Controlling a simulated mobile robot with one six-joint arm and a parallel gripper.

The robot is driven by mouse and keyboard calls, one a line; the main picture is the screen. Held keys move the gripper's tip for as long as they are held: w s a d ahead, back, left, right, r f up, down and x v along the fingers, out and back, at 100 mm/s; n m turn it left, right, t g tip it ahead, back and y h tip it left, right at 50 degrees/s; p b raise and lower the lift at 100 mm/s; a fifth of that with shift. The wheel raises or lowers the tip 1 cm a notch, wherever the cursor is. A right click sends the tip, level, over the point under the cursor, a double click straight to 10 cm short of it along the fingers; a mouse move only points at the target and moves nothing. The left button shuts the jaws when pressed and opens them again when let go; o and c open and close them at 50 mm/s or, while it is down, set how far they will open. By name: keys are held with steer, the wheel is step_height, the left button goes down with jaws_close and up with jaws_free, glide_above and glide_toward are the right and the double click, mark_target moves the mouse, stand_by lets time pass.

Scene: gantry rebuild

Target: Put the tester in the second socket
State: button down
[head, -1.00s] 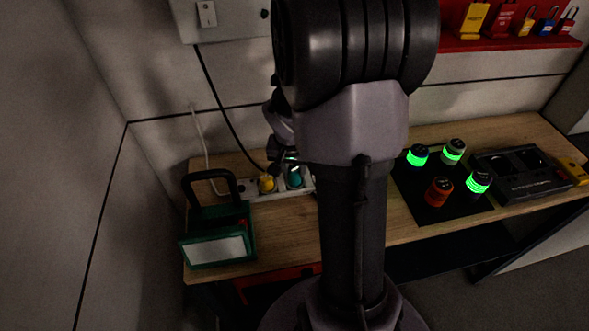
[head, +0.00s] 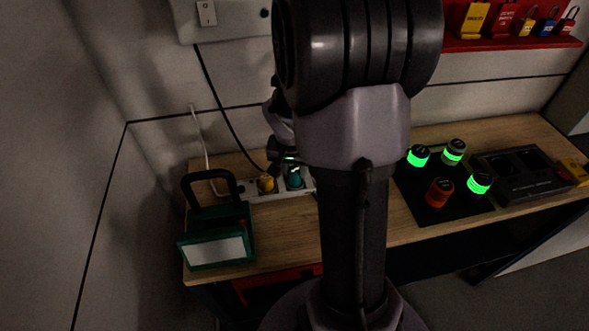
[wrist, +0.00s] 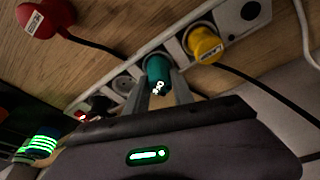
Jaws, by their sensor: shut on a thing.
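The teal tester (wrist: 158,72) is between the two fingers of my gripper (wrist: 163,98) in the wrist view, with small white lit marks on it. It is at the white power strip (wrist: 182,46), beside the yellow plug (wrist: 204,44). Whether it is fully seated in the socket cannot be told. In the head view the tester (head: 295,178) stands at the strip (head: 256,196), just right of the yellow plug (head: 267,184). My arm hides the strip's right part there.
In the wrist view, a bare socket (wrist: 123,84) and a red object with a cable (wrist: 46,14) are near. Several banded cylinders (head: 440,190) stand on a black mat (head: 412,200) at right.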

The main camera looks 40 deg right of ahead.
steer(key=shift+f+b, duration=0.55)
steer(key=c, duration=1.4)
jaws_free()
steer(key=shift+o, duration=0.2)
steer(key=p+v, duration=0.7)
steer(key=v, duration=0.4)
steer(key=s+a+r+n+t+y+b, duration=0.2)
steer(key=s+a+r+n+b, duration=0.1)
steer(key=a, duration=0.9)
steer(key=s+a+r+n+t+y+b, duration=0.2)
steer(key=s+a+b, duration=0.3)
steer(key=a, duration=0.8)
steer(key=s+r+n, duration=0.1)
steer(key=s, duration=0.1)
steer(key=shift+s+y, duration=0.3)
steer(key=shift+s, duration=0.05)
